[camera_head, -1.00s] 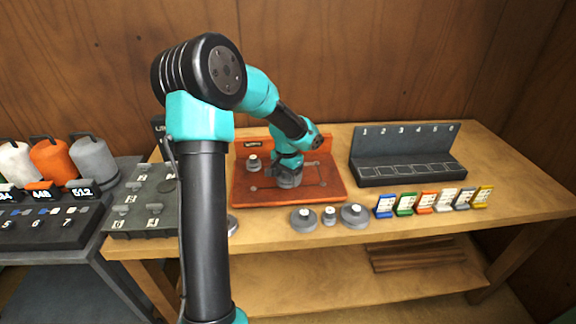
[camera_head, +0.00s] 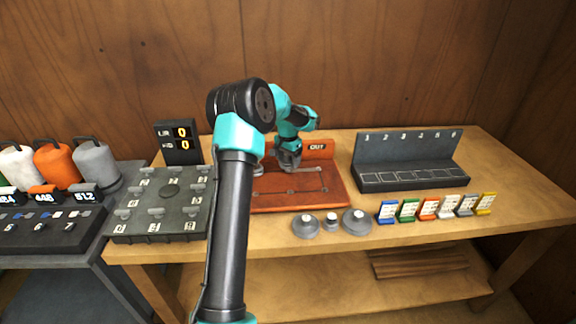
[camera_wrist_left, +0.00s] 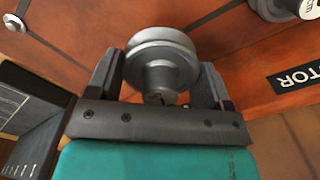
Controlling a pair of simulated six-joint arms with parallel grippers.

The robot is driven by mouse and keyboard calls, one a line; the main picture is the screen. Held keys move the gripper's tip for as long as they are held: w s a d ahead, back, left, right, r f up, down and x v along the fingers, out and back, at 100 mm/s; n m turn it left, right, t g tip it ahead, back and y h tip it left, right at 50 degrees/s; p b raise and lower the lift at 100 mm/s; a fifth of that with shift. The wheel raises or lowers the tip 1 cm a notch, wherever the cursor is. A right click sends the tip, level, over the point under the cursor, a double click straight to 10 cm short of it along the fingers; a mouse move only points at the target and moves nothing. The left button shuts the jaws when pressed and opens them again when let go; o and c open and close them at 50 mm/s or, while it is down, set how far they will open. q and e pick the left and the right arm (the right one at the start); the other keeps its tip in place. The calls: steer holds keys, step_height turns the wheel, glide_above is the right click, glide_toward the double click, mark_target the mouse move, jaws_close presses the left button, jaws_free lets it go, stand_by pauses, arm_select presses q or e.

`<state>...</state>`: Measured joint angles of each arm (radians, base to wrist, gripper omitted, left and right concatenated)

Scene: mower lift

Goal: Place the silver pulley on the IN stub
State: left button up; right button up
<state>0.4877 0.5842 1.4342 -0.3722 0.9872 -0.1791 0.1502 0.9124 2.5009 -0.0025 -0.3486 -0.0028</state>
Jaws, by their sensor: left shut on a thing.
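My left gripper (camera_head: 288,160) is above the back part of the red-brown board (camera_head: 325,196). In the left wrist view its two fingers stand either side of the silver pulley (camera_wrist_left: 160,55), and it is shut on it. The pulley is hard to make out in the head view. A small metal stub (camera_wrist_left: 14,22) shows at the top left of the wrist view, apart from the pulley; I cannot tell which stub it is. An OUT label (camera_head: 317,147) stands on the board's back wall. No IN label can be read. My right gripper is not in view.
Another pulley (camera_wrist_left: 305,6) sits near a label ending in TOR (camera_wrist_left: 298,77). Three grey pulleys (camera_head: 305,226) lie in front of the board. Coloured cards (camera_head: 428,209) and a numbered black rack (camera_head: 412,177) stand right. A grey numbered tray (camera_head: 140,226) and zero-reading display (camera_head: 178,143) stand left.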

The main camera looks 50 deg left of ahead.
mark_target(288, 165)
arm_select(q)
steer(key=shift+w+a, duration=0.15)
steer(key=shift+a, duration=0.05)
steer(key=shift+w+a+f, duration=0.1)
steer(key=shift+w+a, duration=0.1)
steer(key=shift+a, duration=0.05)
steer(key=shift+f, duration=1.7)
steer(key=shift+f, duration=0.15)
steer(key=o, duration=1.1)
steer(key=shift+d, duration=0.1)
step_height(288, 165, up, 12)
steer(key=shift+r, duration=0.15)
